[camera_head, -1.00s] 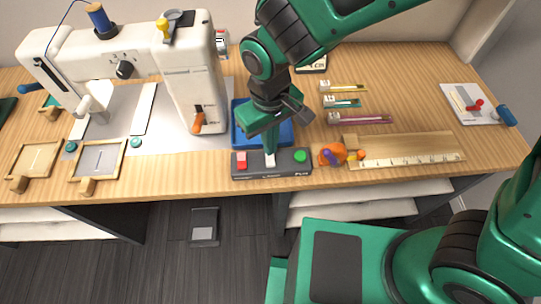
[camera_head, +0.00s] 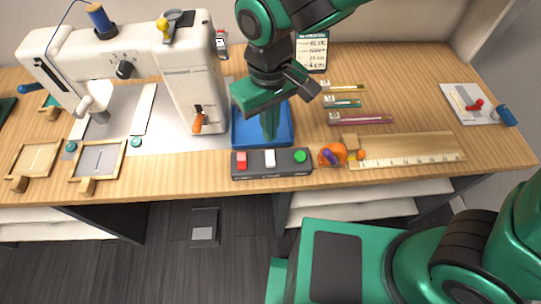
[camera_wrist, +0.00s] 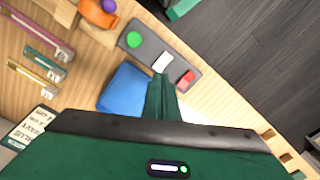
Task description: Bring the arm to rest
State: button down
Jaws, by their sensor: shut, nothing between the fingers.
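My green arm comes in from the top right in the head view. My gripper (camera_head: 269,137) points down above the front part of the blue tray (camera_head: 240,139), shut and empty. Its fingers also show in the wrist view (camera_wrist: 162,80), closed together. The dark button box (camera_head: 283,170) lies at the table's front edge, just in front of the fingertips. It carries a red, a white and a green button. The gripper is apart from the box. The tray is partly hidden behind my gripper.
A white sewing machine (camera_head: 185,85) stands to the left. An orange object (camera_head: 332,154) and a wooden ruler (camera_head: 415,151) lie right of the box. A white board with a red handle (camera_head: 468,104) is at far right.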

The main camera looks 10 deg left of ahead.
dwell(0.4)
jog(key=w+d+r+m, duration=0.2)
jog(key=w+d, duration=0.1)
jog(key=d, duration=0.6)
jog(key=w+d+r+m, duration=0.1)
jog(key=w+d+m, duration=0.15)
jog(key=d, duration=0.55)
jog(key=w+d+r+m, duration=0.2)
jog(key=d, duration=0.7)
jog(key=s+d+m, duration=0.4)
jog(key=s+d, duration=0.3)
jog(key=d, duration=0.3)
jog(key=s+d+r+m, duration=0.1)
jog(key=s+d+m, duration=0.3)
jog(key=s+d, duration=0.3)
jog(key=d, duration=0.4)
jog(key=shift+s+m, duration=0.25)
jog(key=shift+m, duration=0.1)
jog(key=shift+w, duration=0.15)
